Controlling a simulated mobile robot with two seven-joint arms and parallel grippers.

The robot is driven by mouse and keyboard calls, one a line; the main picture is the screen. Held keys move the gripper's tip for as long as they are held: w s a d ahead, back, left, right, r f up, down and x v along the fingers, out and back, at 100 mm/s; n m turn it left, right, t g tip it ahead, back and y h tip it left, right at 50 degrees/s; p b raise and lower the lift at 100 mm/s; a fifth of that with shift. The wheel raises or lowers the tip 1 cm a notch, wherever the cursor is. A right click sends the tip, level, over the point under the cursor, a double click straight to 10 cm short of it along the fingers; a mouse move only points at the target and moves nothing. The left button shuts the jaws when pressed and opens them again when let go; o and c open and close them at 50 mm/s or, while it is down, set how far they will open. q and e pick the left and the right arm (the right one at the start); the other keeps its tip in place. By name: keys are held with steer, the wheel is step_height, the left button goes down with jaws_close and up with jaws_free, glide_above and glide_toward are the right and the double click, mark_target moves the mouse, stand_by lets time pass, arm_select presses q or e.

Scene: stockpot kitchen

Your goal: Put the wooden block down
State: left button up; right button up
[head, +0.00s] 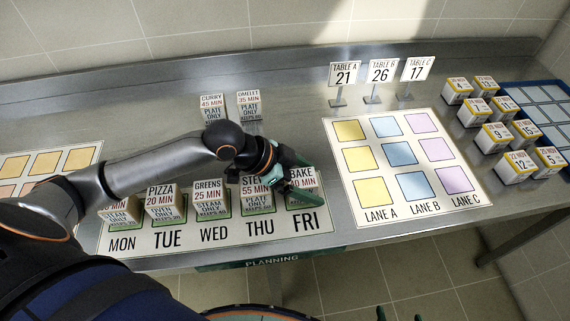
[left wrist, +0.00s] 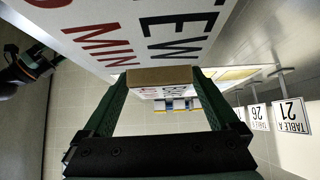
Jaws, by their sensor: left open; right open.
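The wooden block labelled BAKE (head: 302,173) stands upright on the FRI space of the weekday planning mat (head: 190,241), partly hidden by my left gripper. My left gripper (head: 293,187) is open at this block. In the left wrist view the block's brown edge (left wrist: 160,76) lies between the green fingertips; whether they touch it I cannot tell. The STEW block (head: 257,195) stands just left of it on THU, and its large lettered face (left wrist: 150,28) fills the top of the wrist view. My right gripper (head: 400,316) barely shows at the bottom edge, fingertips apart.
Blocks GREENS (head: 210,198), PIZZA (head: 165,203) and one on MON (head: 120,210) stand in the row. CURRY (head: 212,108) and OMELET (head: 249,105) stand behind. The lane mat (head: 344,195), table signs (head: 381,73) and several numbered boxes (head: 497,137) are to the right.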

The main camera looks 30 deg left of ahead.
arm_select(q)
steer(key=v, duration=1.1)
steer(key=shift+r, duration=0.25)
arm_select(e)
steer(key=shift+r, duration=0.25)
arm_select(q)
steer(key=shift+a, duration=0.1)
